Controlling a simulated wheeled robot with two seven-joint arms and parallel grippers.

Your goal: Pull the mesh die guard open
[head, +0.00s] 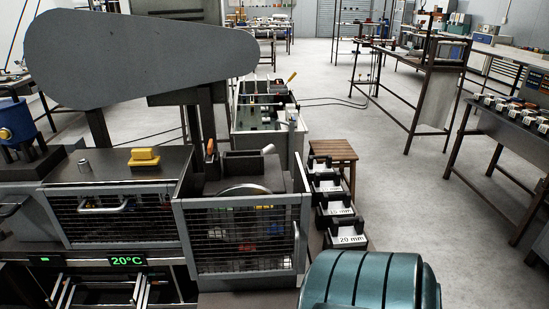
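A mesh guard (240,272) with a grey frame stands at the front of the machine, right of centre-left. Its front panel looks shut, and a pale upright handle (296,245) is on its right edge. A round metal part shows behind its top edge, and coloured parts show dimly through the mesh. A second mesh panel (120,229) to its left has a horizontal handle (103,208). I cannot tell for certain which of the two is the die guard; the right one encloses the round part. Neither of my grippers is in view.
A teal ribbed rounded body (365,285) fills the bottom edge right of the guard; I cannot tell what it belongs to. Black bins (346,233), one labelled 20 mm, stand right of the guard. A wooden stool (335,152) is behind them. Open floor (410,215) lies further right.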

